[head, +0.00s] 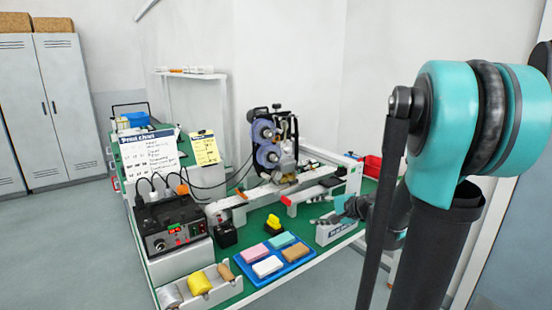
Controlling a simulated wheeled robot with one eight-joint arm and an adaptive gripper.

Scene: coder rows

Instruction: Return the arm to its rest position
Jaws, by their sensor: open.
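My arm rises large on the right side of the head view, with a teal joint and dark links. Its far end shows small behind the dark link, at the right part of the green bench (258,218). My gripper (325,217) is there, open, close above a small pale box (336,233) at the bench's right edge. Its fingers are small and hard to make out, and I cannot tell whether they touch the box. I see nothing held. Part of the forearm is hidden behind the nearer links.
A blue tray (274,278) with several coloured blocks lies at the bench front. A black control box (172,229) with cables stands left. A coder machine (273,145) stands at the back. Grey lockers (58,110) stand far left. The floor left of the bench is clear.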

